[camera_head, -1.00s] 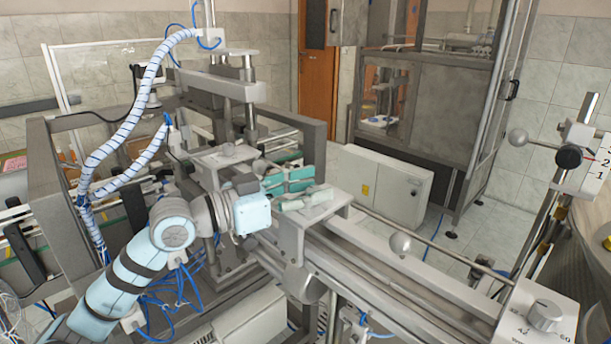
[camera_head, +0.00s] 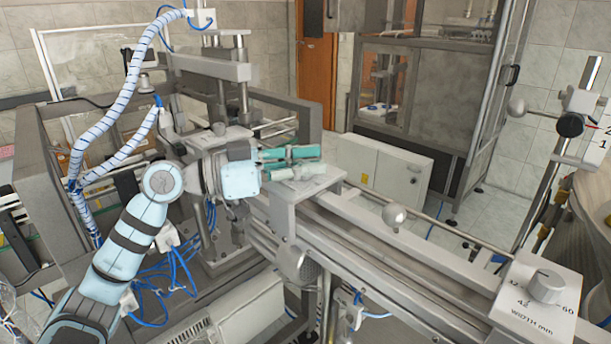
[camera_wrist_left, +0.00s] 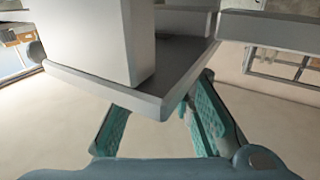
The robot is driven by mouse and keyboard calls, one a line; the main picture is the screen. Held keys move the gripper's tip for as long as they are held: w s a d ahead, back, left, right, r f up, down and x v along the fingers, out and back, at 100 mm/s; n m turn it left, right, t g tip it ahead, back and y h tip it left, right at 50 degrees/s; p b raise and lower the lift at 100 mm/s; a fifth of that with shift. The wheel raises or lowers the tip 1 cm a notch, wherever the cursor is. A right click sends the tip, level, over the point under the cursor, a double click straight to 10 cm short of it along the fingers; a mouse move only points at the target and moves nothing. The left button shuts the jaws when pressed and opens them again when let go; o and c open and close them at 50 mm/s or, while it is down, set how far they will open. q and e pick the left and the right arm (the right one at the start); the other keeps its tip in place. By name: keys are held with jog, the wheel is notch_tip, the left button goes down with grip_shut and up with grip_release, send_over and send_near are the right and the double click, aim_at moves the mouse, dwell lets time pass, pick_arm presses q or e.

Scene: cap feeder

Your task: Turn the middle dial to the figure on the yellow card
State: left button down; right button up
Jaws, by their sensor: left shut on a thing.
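My left gripper (camera_head: 300,162) has teal fingers and lies just over the grey bracket plate (camera_head: 312,187) in the middle of the head view. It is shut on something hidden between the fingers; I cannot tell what. In the left wrist view the teal fingers (camera_wrist_left: 165,115) run up behind a grey plate edge, which hides their tips. A grey dial (camera_head: 545,287) sits on a white panel marked "WIDTH mm" at the lower right, apart from the gripper. Its pointer is too small to read. I make out no yellow card for certain. My right gripper does not show.
A rail (camera_head: 400,285) with a ball knob (camera_head: 395,215) above it runs to the lower right. A black knob (camera_head: 570,125) stands by a numbered scale (camera_head: 603,145) at the right. A white cabinet (camera_head: 388,175) stands behind; blue cables hang below my arm.

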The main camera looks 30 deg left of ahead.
pick_arm(q)
jog(key=shift+f+m+g+h, duration=0.15)
jog(key=shift+m+g+h, duration=0.25)
jog(key=shift+g, duration=0.1)
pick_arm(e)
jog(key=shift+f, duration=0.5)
pick_arm(q)
jog(key=c, duration=1.3)
grip_release()
jog(key=shift+a, duration=0.1)
jog(key=shift+c, duration=0.2)
jog(key=v, duration=0.7)
jog(key=shift+a, duration=0.35)
